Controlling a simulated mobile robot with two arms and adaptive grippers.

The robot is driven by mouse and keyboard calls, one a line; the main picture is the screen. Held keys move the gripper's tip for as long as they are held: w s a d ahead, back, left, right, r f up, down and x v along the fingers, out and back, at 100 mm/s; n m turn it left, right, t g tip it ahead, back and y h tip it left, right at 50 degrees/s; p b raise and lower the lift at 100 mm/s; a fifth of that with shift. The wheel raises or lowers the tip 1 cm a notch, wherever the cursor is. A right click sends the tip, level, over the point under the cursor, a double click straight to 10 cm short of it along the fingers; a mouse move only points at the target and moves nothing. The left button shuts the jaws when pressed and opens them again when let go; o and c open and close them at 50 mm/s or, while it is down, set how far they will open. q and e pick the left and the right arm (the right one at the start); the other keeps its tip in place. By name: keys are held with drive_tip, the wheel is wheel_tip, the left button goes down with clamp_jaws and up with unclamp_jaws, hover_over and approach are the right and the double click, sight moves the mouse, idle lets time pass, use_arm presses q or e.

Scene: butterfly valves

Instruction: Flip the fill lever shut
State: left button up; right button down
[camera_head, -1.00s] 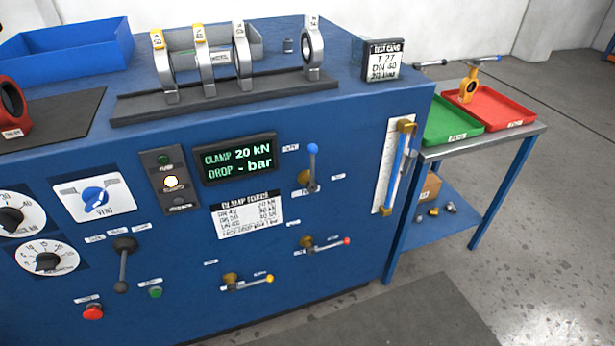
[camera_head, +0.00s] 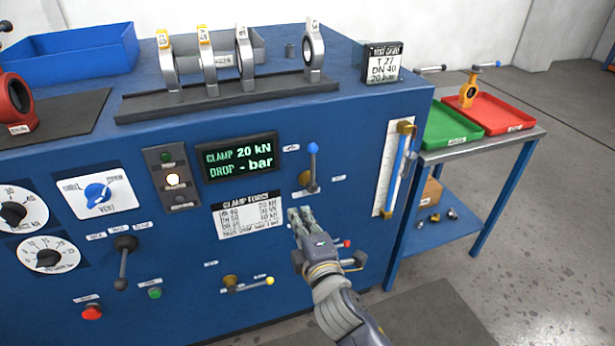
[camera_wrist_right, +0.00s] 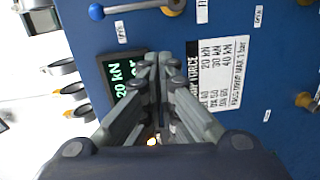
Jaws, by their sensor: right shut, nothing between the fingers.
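A lever with a blue knob (camera_head: 313,149) stands upright on its brass valve, in the panel's right half. The knob also shows at the top of the right wrist view (camera_wrist_right: 96,11). A lever with a red tip (camera_head: 347,243) is lower down, partly hidden by my right gripper. A lever with a yellow tip (camera_head: 269,281) lies nearly level at the lower middle. The lever labels are too small to read, so I cannot tell which is the fill lever. My right gripper (camera_head: 300,215) is shut and empty, below the blue-knobbed lever. My left gripper is out of view.
A clamp-force sheet (camera_head: 248,215) and a lit display (camera_head: 236,157) are on the blue panel left of the levers. A sight tube (camera_head: 394,170) is at the panel's right edge. A side table with green (camera_head: 450,128) and red trays (camera_head: 508,113) stands at right.

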sight(313, 170)
drive_tip(key=r, duration=0.3)
drive_tip(key=shift+s+a+r+n+t, duration=0.15)
drive_tip(key=shift+s+r+n+t, duration=0.15)
drive_tip(key=shift+t, duration=0.1)
drive_tip(key=shift+w, duration=0.15)
drive_tip(key=w+p, duration=0.1)
drive_tip(key=w, duration=1)
drive_tip(key=shift+w+d, duration=0.25)
drive_tip(key=shift+d, duration=0.2)
